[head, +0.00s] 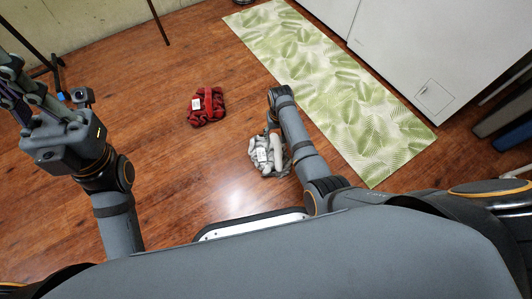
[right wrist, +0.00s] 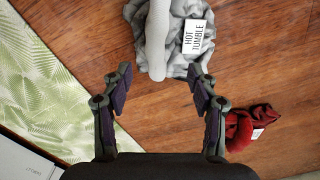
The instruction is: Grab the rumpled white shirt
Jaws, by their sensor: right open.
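The rumpled white shirt (head: 256,166) looks greyish and lies in a heap on the wood floor. In the right wrist view the shirt (right wrist: 184,62) shows a white tag reading HOT TUMBLE. A smooth pale roll (right wrist: 157,38) lies across it; I cannot tell whether it is part of the shirt. My right gripper (head: 271,128) points down by the shirt's far side in the head view. In the right wrist view the right gripper (right wrist: 160,77) is open and empty, with the shirt's edge just beyond its fingertips. My left gripper (head: 12,85) is raised at the left edge, its fingers partly cut off.
A red crumpled cloth (head: 208,112) with a white tag lies on the floor left of the shirt. A green leaf-patterned mat (head: 330,95) lies to the right, along white cabinets (head: 430,50). A dark stand (head: 50,68) is at the upper left. Bare floor surrounds the shirt's left side.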

